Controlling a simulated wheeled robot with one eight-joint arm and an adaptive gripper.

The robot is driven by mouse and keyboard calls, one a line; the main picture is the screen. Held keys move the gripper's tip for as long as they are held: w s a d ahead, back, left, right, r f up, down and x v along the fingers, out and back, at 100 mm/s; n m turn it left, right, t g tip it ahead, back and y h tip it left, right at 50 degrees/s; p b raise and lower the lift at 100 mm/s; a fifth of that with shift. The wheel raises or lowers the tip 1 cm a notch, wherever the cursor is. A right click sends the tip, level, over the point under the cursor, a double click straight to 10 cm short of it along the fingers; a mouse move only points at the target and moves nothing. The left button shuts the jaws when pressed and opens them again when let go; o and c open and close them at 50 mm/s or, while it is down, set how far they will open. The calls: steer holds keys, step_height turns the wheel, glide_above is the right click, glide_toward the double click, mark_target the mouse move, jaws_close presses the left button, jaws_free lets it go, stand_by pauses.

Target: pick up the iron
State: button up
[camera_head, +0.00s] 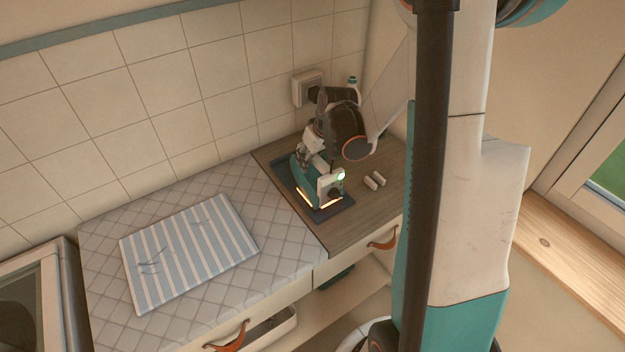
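The iron (301,173) is teal and white with a lit green spot at its near end. It sits on a dark rest pad (342,207) on the wooden part of the counter, with a warm glow along its lower edge. My gripper (318,160) is right above the iron, reaching down to its top from behind. The fingers overlap the upper part of the iron, and the handle is largely hidden by them. I cannot tell whether the fingers are closed on the handle.
A striped cloth (188,252) lies on the quilted cover (100,243) at left. Two small pale cylinders (370,183) lie right of the iron. A wall socket (306,88) and a small bottle (352,82) are behind. Drawers with orange leather pulls (383,239) face the front.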

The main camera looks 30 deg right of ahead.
jaws_close()
step_height(320, 180, up, 20)
steer(key=p, duration=0.5)
steer(key=shift+w, duration=0.1)
stand_by(0.3)
steer(key=c, duration=0.6)
jaws_free()
jaws_close()
